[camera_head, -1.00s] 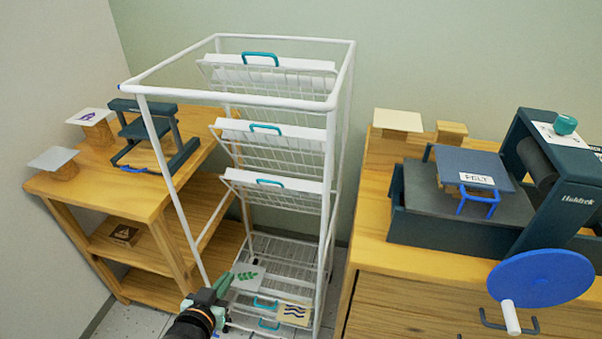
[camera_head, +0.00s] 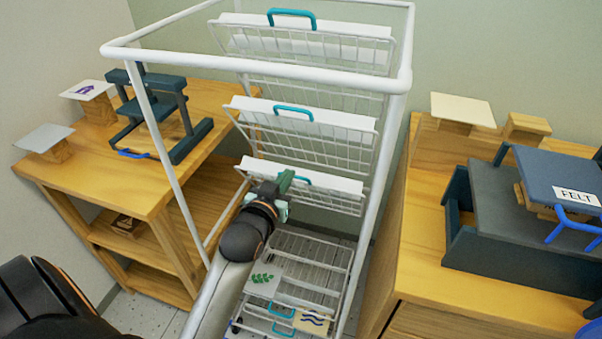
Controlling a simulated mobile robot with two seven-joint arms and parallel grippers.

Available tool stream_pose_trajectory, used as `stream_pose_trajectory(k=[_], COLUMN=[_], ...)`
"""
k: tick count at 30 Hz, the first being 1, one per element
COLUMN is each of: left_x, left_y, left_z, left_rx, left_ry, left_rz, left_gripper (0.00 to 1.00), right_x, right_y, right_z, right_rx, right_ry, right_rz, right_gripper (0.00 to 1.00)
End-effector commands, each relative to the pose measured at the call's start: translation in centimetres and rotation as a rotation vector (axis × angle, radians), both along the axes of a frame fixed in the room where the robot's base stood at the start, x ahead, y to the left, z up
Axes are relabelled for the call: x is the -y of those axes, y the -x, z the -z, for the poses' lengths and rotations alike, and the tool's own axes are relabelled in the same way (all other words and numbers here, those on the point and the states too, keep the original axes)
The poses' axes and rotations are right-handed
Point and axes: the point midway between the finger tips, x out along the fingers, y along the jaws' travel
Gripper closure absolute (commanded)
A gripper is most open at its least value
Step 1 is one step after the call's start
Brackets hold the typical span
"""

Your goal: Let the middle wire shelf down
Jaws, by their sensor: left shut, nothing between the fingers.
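The white wire rack (camera_head: 391,91) stands ahead of me. Three wire shelves are tilted up at its back, one above another, each with a teal handle. The middle raised shelf (camera_head: 317,134) has its handle (camera_head: 294,111) on its upper edge. The top raised shelf (camera_head: 350,42) and the lowest raised shelf (camera_head: 335,199) are above and below it. My left gripper (camera_head: 284,183) is shut and empty, in front of the lowest raised shelf, near its handle, which it partly hides. I cannot tell whether they touch. My right gripper is not in view.
Flat shelves low in the rack hold a leaf print (camera_head: 263,279) and a wave print (camera_head: 312,321). A wooden shelf unit (camera_head: 90,185) stands left. A wooden cabinet (camera_head: 425,240) with a dark press (camera_head: 500,240) stands right. The rack's front posts flank my arm.

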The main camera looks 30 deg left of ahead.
Motion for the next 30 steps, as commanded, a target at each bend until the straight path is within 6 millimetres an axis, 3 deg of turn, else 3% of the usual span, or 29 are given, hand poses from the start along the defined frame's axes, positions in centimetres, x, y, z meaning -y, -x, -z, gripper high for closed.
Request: stream_pose_trajectory(k=[18, 24, 30], left_x=[-2.3, -1.7, -1.5], left_y=[-9.3, -7.2, -6.3], left_z=[1.9, 3.8, 4.4], left_rx=[0.001, -0.003, 0.0], left_ry=[-0.001, 0.001, 0.0], left_rz=[0.0, 0.001, 0.001], left_gripper=[1.0, 1.0, 1.0], right_x=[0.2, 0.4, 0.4], right_y=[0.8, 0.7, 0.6], right_z=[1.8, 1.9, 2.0], right_rx=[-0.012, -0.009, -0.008], right_ry=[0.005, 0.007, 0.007], right_rz=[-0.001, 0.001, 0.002], right_gripper=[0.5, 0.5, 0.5])
